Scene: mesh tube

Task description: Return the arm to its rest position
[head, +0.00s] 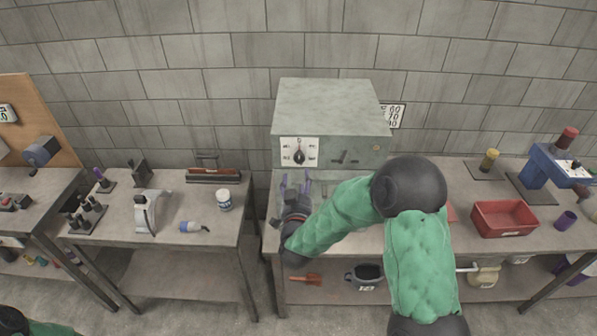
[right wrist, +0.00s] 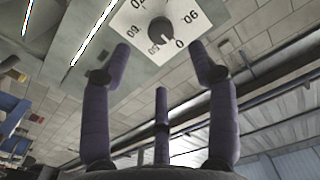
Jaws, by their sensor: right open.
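My right arm reaches in from the lower right over the workbench (head: 350,228). Its gripper (head: 296,182) is open and empty, with purple fingers pointing at the front of a grey metal box (head: 333,108). The box carries a white dial plate with a black knob (head: 299,156). In the right wrist view, the spread fingers of the gripper (right wrist: 158,62) frame the same dial plate and knob (right wrist: 159,29), with nothing between them. The knob stands apart from the fingertips in that view. Only a bit of my left arm shows at the bottom left corner; its gripper is out of frame.
A red bin (head: 504,218) and a blue press (head: 552,168) stand on the right of the bench. A second table at left holds a white jar (head: 224,200), a squeeze bottle (head: 193,227) and tools. An orange-brown tool (head: 306,279) lies on the lower shelf.

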